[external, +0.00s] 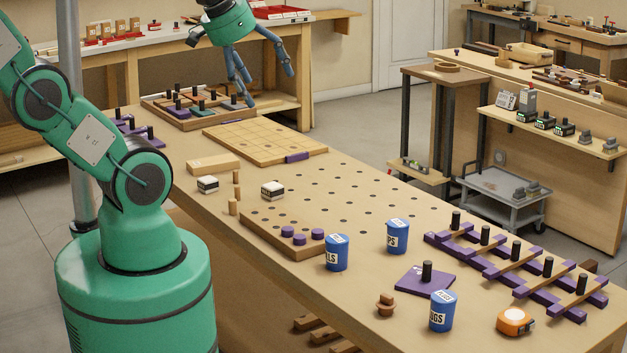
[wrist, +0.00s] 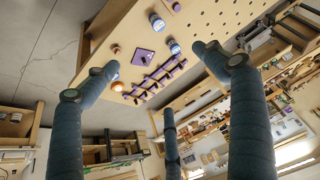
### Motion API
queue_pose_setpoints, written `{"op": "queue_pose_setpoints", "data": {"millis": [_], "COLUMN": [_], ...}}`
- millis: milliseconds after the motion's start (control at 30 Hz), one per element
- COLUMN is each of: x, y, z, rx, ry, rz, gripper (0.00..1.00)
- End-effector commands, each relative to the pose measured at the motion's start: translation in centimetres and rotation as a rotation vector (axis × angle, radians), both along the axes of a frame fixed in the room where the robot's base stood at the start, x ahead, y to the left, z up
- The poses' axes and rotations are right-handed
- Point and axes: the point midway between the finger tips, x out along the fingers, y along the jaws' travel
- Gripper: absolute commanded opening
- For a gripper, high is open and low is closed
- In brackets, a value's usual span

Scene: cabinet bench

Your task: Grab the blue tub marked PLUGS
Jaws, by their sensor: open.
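The blue tub marked PLUGS (external: 441,311) stands upright at the front right of the bench, its label partly turned away so that "UGS" shows. In the wrist view the tub that fits its place (wrist: 113,67) is small and sits beside a fingertip's outline. My gripper (external: 268,88) is raised over the far left end of the bench, well away from the tub. Its three blue-grey fingers are spread, with nothing between them; they also show in the wrist view (wrist: 158,75).
Two similar blue tubs, one ending in "LS" (external: 337,254) and one in "PS" (external: 397,238), stand nearby. A purple plate with a black post (external: 425,281), a wooden knob (external: 385,305), an orange tape measure (external: 515,321) and a purple-and-wood rack (external: 510,262) surround the PLUGS tub.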

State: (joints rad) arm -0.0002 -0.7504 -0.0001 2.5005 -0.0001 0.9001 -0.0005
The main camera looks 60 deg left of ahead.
Motion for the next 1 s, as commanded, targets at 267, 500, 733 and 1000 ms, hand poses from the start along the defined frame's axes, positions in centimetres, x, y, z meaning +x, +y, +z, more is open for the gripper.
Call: {"op": "queue_pose_setpoints", "data": {"millis": [267,500,733,1000], "x": [0.0,0.6,3.5,9.3], "y": [0.0,-0.3,-1.6,-5.4], "z": [0.0,0.0,-0.3,-1.9], "rx": [0.000,-0.006,-0.039,-0.092], "ry": [0.000,0.008,0.046,0.119], "rz": [-0.001,0.008,0.054,0.155], "gripper": [0.67,0.67,0.67,0.67]}}
